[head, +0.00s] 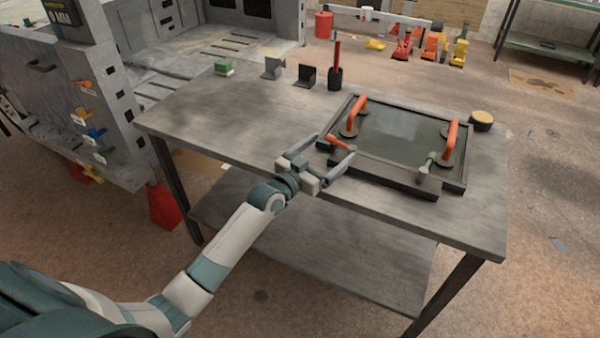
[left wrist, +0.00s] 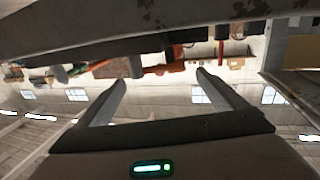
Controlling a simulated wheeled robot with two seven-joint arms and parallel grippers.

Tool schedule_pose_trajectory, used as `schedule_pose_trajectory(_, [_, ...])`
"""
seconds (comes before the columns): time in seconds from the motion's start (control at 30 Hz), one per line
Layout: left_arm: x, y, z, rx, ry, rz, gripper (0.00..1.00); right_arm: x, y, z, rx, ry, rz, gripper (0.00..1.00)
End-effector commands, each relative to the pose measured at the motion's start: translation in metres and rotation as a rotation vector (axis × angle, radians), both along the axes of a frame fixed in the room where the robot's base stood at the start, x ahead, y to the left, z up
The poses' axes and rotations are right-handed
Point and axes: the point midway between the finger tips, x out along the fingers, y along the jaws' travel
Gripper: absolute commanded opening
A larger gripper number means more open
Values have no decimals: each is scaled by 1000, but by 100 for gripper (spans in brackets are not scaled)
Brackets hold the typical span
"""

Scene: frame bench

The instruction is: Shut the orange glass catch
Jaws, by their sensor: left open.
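The orange glass catch (head: 338,142) is a small lever at the near left corner of the dark frame (head: 400,181) on the bench. My left gripper (head: 336,148) is open at this corner, its fingers apart on either side of the orange catch. In the left wrist view, an orange lever (left wrist: 163,70) shows just beyond and between the open fingertips (left wrist: 160,78); contact cannot be told. A green catch (head: 430,160) stands at the frame's near right. A glass pane (head: 400,135) with two orange-handled suction cups (head: 358,112) lies in the frame. My right gripper is not in view.
The grey bench (head: 220,120) is clear to the left of the frame. A dark pen cup (head: 335,82), small brackets (head: 306,75) and a green block (head: 224,67) stand along its back. A yellow-topped round tin (head: 481,120) stands at the frame's far right.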

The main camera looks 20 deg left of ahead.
Motion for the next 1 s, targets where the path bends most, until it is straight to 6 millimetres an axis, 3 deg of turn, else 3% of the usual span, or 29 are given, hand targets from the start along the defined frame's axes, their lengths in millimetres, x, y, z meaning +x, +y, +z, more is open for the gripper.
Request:
schedule_pose_trajectory(0.3, [-64, 21, -2, 3, 0, 1, 91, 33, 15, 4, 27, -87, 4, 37])
schedule_pose_trajectory(0.5, [-94, 31, -1, 2, -2, 2, 91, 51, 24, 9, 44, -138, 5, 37])
schedule_pose_trajectory(0.7, [-110, 35, 0, 0, -2, 2, 91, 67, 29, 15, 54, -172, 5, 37])
schedule_pose_trajectory(1.0, [-113, 37, 1, 0, -2, 3, 91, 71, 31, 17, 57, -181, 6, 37])
